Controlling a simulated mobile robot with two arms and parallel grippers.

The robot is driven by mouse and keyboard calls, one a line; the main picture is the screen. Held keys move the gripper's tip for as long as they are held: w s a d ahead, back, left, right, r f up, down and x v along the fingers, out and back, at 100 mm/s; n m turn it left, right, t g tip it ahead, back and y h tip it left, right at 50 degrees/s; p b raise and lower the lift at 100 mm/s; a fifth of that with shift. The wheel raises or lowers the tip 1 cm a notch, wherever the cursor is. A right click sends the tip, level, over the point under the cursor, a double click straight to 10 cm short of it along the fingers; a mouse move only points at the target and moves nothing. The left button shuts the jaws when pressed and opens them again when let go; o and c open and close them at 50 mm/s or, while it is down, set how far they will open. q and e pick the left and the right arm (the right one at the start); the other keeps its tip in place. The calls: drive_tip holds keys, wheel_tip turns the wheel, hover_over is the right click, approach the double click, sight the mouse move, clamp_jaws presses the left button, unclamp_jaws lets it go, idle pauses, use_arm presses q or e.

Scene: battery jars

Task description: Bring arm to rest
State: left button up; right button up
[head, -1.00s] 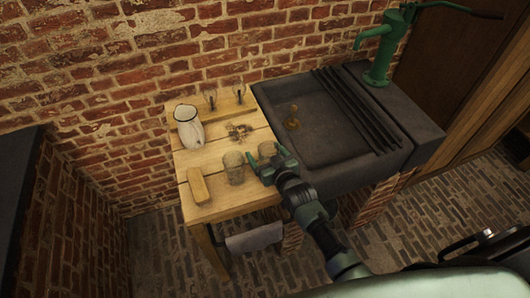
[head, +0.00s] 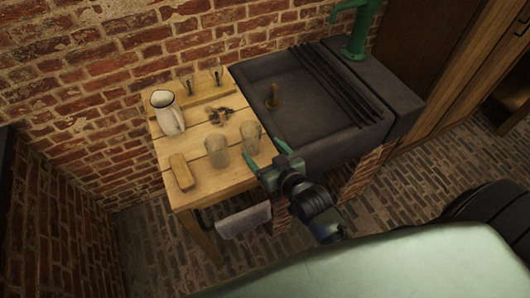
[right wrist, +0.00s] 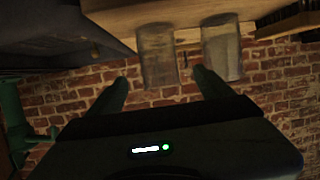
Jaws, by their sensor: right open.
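My right gripper (head: 265,153) is open and empty, with green fingers, at the front right edge of the wooden table (head: 232,180). Two clear glass jars stand upright on the table: the left jar (head: 216,152) and the right jar (head: 251,137). The right jar is just beyond my fingertips, apart from them as far as I can tell. In the right wrist view, which looks upside down, the open fingers (right wrist: 160,77) show with both jars beyond them. My left gripper is not in view.
A white jug (head: 167,113), a wooden block (head: 181,171), a rack (head: 190,103) with metal pieces and small scraps (head: 220,116) are on the table. A dark stone sink (head: 305,105) with a green pump (head: 356,35) adjoins it. A cloth (head: 243,221) hangs in front.

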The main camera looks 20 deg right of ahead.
drive_tip(key=shift+s+r, duration=0.15)
drive_tip(key=shift+s, duration=0.15)
idle(0.4)
drive_tip(key=shift+s+f+g, duration=0.2)
drive_tip(key=shift+s+g, duration=0.1)
drive_tip(key=s+d+f+g+h, duration=0.1)
drive_tip(key=s+f+g, duration=0.2)
drive_tip(key=s+g, duration=1.35)
drive_tip(key=s+f+n+t+b, duration=0.15)
drive_tip(key=s+f, duration=0.25)
drive_tip(key=f, duration=1)
drive_tip(key=s+f+m+t+b, duration=0.1)
drive_tip(key=s+f+t, duration=0.2)
drive_tip(key=f, duration=1.1)
drive_tip(key=s+d+f+b, duration=0.2)
drive_tip(key=s+d+f, duration=0.1)
drive_tip(key=s+f, duration=1.2)
wheel_tip(320, 180, down, 2)
drive_tip(key=shift+s+f+n+g+h, duration=0.1)
drive_tip(key=shift+s+n+g+h, duration=0.2)
drive_tip(key=shift+s+n+g, duration=0.1)
